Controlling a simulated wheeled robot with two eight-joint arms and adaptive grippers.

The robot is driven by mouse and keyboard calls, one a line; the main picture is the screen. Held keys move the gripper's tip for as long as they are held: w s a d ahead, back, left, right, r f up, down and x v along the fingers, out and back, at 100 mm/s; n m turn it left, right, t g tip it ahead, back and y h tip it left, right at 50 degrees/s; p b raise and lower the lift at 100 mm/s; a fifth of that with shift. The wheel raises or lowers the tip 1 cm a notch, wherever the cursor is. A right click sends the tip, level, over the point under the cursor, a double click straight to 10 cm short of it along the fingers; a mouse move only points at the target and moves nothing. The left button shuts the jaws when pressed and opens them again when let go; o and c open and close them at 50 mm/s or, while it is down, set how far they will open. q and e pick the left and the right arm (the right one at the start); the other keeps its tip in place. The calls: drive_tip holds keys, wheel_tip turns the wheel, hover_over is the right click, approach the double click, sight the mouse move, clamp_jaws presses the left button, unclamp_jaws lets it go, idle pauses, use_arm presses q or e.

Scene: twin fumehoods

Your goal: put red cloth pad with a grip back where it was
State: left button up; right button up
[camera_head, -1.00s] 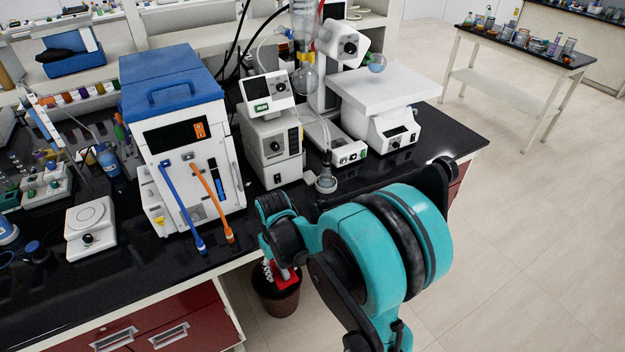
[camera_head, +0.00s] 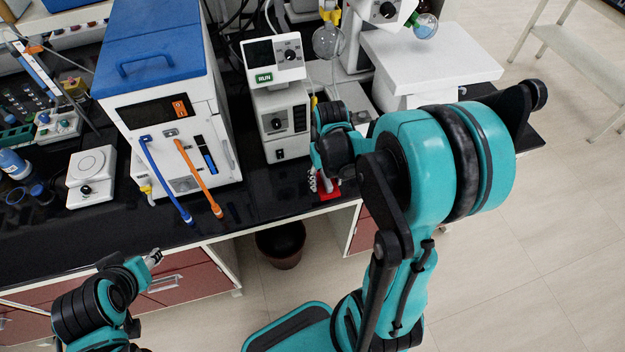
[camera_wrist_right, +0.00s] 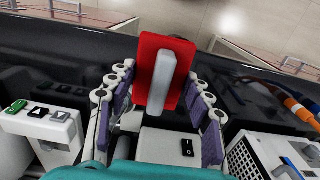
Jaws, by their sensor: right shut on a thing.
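The red cloth pad (camera_wrist_right: 181,55) has a pale grey bar grip (camera_wrist_right: 162,82) and sits between the fingers of my right gripper (camera_wrist_right: 160,108) in the right wrist view. The gripper is shut on it. In the head view, only a small red part of the pad (camera_head: 329,191) shows below my right gripper (camera_head: 323,181), at the front edge of the black bench; the wrist hides the rest. My left gripper (camera_head: 152,258) is low at the left, in front of the drawers; its finger opening is unclear.
A blue-lidded white machine (camera_head: 165,110) with blue and orange tubes stands left of my right gripper. A white device with a screen (camera_head: 277,95) stands behind it. A white balance (camera_head: 91,176) is further left. A dark bin (camera_head: 281,246) stands on the floor under the bench.

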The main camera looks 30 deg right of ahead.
drive_tip(key=w+f, duration=0.2)
drive_tip(key=w, duration=0.1)
drive_tip(key=w+f+b, duration=0.1)
drive_tip(key=w, duration=0.1)
drive_tip(key=shift+w+a+f, duration=0.25)
drive_tip(key=shift+a+f, duration=0.05)
drive_tip(key=shift+a, duration=0.1)
drive_tip(key=shift+w+a+f, duration=0.2)
drive_tip(key=shift+w+f, duration=0.05)
drive_tip(key=shift+w, duration=0.2)
drive_tip(key=shift+f+b, duration=0.55)
drive_tip(key=shift+f, duration=1.45)
drive_tip(key=shift+f, duration=0.1)
drive_tip(key=o, duration=1.1)
